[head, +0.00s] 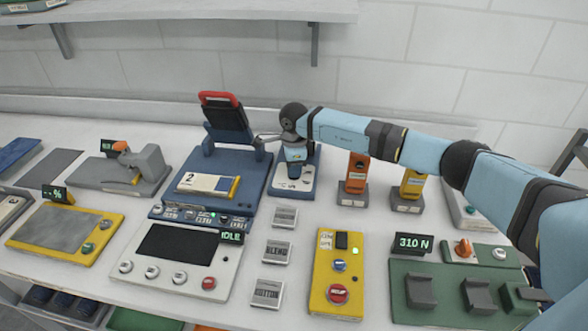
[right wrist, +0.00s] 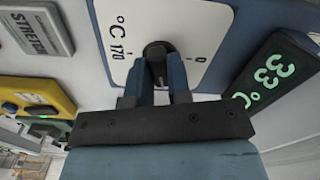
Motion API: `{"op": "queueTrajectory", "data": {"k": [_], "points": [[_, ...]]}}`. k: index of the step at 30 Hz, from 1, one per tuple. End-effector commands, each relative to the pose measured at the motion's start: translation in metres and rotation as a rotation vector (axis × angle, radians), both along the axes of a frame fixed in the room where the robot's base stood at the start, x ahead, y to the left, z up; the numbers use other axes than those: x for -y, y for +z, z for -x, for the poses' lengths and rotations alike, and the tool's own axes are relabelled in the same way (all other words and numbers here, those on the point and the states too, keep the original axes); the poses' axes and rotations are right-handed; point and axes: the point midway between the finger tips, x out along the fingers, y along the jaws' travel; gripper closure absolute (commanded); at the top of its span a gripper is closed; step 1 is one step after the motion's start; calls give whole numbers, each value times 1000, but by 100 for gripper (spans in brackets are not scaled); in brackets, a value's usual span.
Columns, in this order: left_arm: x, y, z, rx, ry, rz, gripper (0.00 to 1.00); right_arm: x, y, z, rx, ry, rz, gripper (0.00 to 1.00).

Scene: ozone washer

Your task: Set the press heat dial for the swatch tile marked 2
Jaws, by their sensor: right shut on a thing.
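The press (head: 262,165) is blue, with its red-handled lid (head: 228,115) raised. A swatch tile marked 2 (head: 208,184), cream with a yellow edge, lies on its bed. The white heat dial panel (head: 307,184) stands at the press's right side; in the right wrist view the panel (right wrist: 203,22) reads °C, 170 and 0. My right gripper (head: 292,168) reaches down over this panel. In the right wrist view its fingers (right wrist: 160,80) are shut on the black dial knob (right wrist: 157,50), partly hidden between them. My left gripper is not in view.
A display (right wrist: 277,72) beside the dial reads 33 °C. Several grey label plates, one reading COTTON (head: 268,292), lie in front. A white console (head: 222,275) shows IDLE. A yellow button box (head: 322,285) and a green fixture (head: 402,306) reading 310 N stand to the right.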

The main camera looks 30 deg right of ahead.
Motion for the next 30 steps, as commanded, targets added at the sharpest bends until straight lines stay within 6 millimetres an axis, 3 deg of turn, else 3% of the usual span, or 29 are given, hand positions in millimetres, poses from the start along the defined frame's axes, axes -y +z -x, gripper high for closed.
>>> {"op": "queueTrajectory", "data": {"k": [18,30], "points": [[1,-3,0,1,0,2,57,1,0,0,1,-564,3,100],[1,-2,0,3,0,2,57,1,1,0,0,-780,2,100]]}}
